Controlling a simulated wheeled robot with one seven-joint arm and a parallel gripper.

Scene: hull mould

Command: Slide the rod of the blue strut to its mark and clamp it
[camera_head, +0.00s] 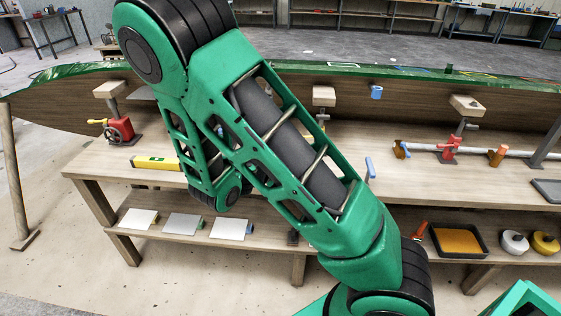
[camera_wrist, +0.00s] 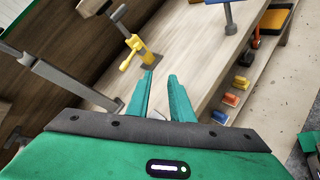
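No strut clearly coloured blue shows; my green arm covers the middle of the bench in the head view. Three stands with pale pads hold under the hull there: a left one with a red body (camera_head: 118,130), a middle one whose pad (camera_head: 323,95) shows while its lower part is hidden, and a right one with a red body (camera_head: 448,146). In the wrist view a strut with a yellow clamp and lever (camera_wrist: 131,50) stands ahead of my gripper (camera_wrist: 160,80). My gripper's fingers are apart and empty, short of this strut. I see no mark on its rod.
A blue-topped grey post (camera_wrist: 229,14) stands on the bench right of the yellow strut. A yellow level (camera_head: 155,163) lies at the bench's left. The hull (camera_head: 415,105) runs behind.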

